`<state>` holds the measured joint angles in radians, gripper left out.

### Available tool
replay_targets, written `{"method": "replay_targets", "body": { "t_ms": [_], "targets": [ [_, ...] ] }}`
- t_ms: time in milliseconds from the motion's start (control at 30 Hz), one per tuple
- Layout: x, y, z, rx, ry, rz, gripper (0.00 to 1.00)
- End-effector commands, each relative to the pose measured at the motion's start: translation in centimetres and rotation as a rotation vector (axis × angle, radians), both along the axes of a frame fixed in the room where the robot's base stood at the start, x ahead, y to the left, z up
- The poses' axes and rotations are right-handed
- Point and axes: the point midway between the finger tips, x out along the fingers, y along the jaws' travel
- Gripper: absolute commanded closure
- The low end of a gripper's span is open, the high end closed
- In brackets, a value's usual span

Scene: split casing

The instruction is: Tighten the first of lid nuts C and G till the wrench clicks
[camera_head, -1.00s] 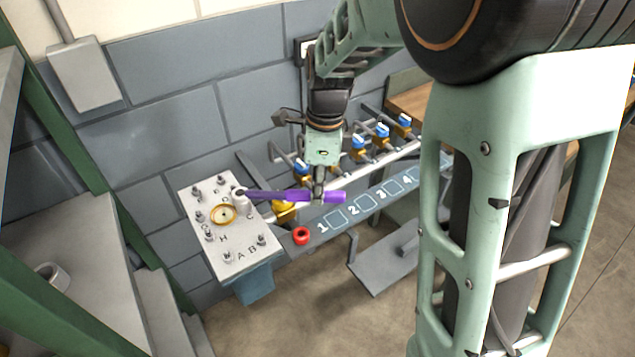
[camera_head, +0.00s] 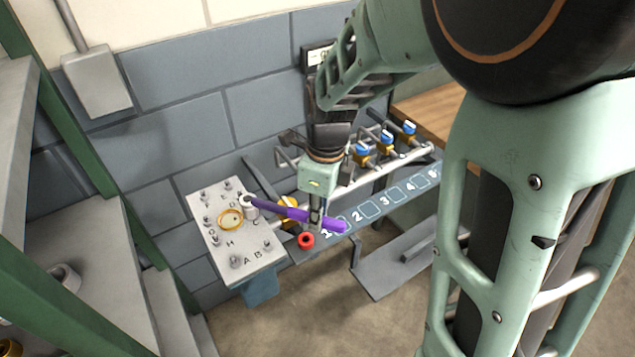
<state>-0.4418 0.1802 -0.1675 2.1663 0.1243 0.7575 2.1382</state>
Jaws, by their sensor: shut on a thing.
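My gripper (camera_head: 316,218) is shut on the purple handle of the wrench (camera_head: 288,209). The wrench's pale round head (camera_head: 248,205) is over the right edge of the casing lid (camera_head: 233,254), close to the letter C. The head hides whatever stud or nut is under it, so I cannot tell whether it is seated. The lid is a light plate with several studs and nuts around its rim and letters beside them. The nut at G cannot be made out clearly.
A red ring-shaped part (camera_head: 306,240) sits just below the wrench handle, near the numbered rail (camera_head: 370,209). Pipes with blue-handled valves (camera_head: 386,140) run behind. A grey shelf (camera_head: 392,270) is at lower right. Green-framed steps (camera_head: 90,260) stand at left.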

Motion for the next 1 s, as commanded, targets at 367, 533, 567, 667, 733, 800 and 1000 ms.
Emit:
{"method": "replay_targets", "body": {
  "t_ms": [367, 533, 567, 667, 733, 800, 1000],
  "targets": [
    [0.5, -0.1, 0.4, 0.0, -0.003, 0.026, 1.0],
    [0.5, -0.1, 1.7, 0.0, -0.003, 0.026, 1.0],
    [0.5, -0.1, 2.0, 0.0, -0.003, 0.026, 1.0],
    [0.5, -0.1, 2.8, 0.0, -0.003, 0.026, 1.0],
    [0.5, -0.1, 3.2, 0.001, -0.003, 0.026, 1.0],
    [0.5, -0.1, 3.7, 0.0, -0.004, 0.026, 1.0],
    [0.5, -0.1, 5.1, 0.001, -0.003, 0.026, 1.0]
  ]
}}
